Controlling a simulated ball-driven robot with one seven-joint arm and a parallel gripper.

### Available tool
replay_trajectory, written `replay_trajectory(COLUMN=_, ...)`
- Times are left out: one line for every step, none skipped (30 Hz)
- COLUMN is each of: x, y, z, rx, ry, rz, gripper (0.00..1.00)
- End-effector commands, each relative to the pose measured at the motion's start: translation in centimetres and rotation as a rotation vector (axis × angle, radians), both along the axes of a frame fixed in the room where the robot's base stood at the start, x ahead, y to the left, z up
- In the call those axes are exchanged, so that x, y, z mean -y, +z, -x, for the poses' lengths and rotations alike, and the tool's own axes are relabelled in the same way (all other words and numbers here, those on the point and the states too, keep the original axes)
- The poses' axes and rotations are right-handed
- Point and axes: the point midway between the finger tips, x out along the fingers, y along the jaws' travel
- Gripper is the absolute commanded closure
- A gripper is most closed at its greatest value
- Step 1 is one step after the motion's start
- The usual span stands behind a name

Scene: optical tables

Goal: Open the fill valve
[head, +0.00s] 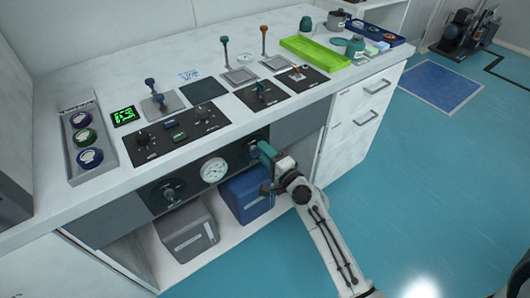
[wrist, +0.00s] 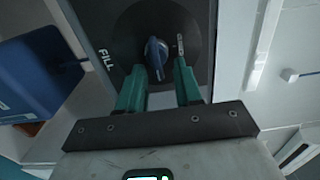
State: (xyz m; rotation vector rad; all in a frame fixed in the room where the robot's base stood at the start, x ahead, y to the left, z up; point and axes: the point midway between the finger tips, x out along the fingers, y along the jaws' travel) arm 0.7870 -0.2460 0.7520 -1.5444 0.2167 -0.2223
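The fill valve has a blue lever handle (wrist: 156,58) on a round dark plate (wrist: 190,18), with the word FILL printed to its left in the wrist view. My gripper (wrist: 160,68) has two green fingers, spread apart at the valve. The lower end of the handle reaches between the fingertips, closer to the left finger; whether they touch cannot be told. In the head view my gripper (head: 262,150) is at the right part of the cabinet's front panel and hides most of the valve.
A round gauge (head: 213,170) and another dark valve (head: 168,192) sit left on the same panel. A grey bin (head: 187,232) and a blue bin (head: 247,196) stand on the shelf below. The countertop above holds levers and switch panels. The floor at right is open.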

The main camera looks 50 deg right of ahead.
Motion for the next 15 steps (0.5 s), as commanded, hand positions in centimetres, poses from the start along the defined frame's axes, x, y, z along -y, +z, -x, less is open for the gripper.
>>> replay_trajectory(x=-0.1, y=-0.1, z=0.3, rx=-0.001, ry=0.0, rz=0.0, gripper=0.66)
replay_trajectory(x=-0.1, y=-0.1, z=0.6, rx=-0.001, ry=0.0, rz=0.0, gripper=0.66)
replay_trajectory(x=-0.3, y=-0.2, z=1.0, rx=-0.002, ry=-0.001, rz=-0.001, gripper=0.66)
replay_trajectory(x=-0.4, y=-0.2, z=1.4, rx=-0.002, ry=-0.001, rz=-0.001, gripper=0.66)
replay_trajectory(x=-0.5, y=-0.2, z=1.8, rx=-0.002, ry=-0.001, rz=-0.001, gripper=0.66)
replay_trajectory(x=-0.7, y=-0.3, z=2.5, rx=-0.003, ry=-0.001, rz=-0.001, gripper=0.66)
replay_trajectory(x=-0.9, y=-0.3, z=3.0, rx=-0.002, ry=-0.001, rz=-0.001, gripper=0.66)
replay_trajectory(x=-1.0, y=-0.4, z=3.6, rx=-0.003, ry=-0.001, rz=-0.002, gripper=0.66)
replay_trajectory(x=-1.2, y=-0.3, z=4.3, rx=-0.002, ry=0.0, rz=-0.001, gripper=0.66)
replay_trajectory(x=-1.4, y=-0.4, z=4.9, rx=-0.003, ry=-0.001, rz=-0.001, gripper=0.66)
replay_trajectory(x=-1.5, y=-0.3, z=5.4, rx=-0.002, ry=-0.001, rz=0.0, gripper=0.66)
replay_trajectory(x=-1.7, y=-0.4, z=6.1, rx=-0.003, ry=-0.001, rz=-0.001, gripper=0.66)
replay_trajectory(x=-1.9, y=-0.4, z=6.6, rx=-0.002, ry=-0.001, rz=-0.001, gripper=0.66)
replay_trajectory(x=-2.0, y=-0.4, z=7.1, rx=-0.002, ry=-0.001, rz=-0.002, gripper=0.66)
replay_trajectory(x=-2.2, y=-0.3, z=7.7, rx=-0.001, ry=0.0, rz=-0.001, gripper=0.66)
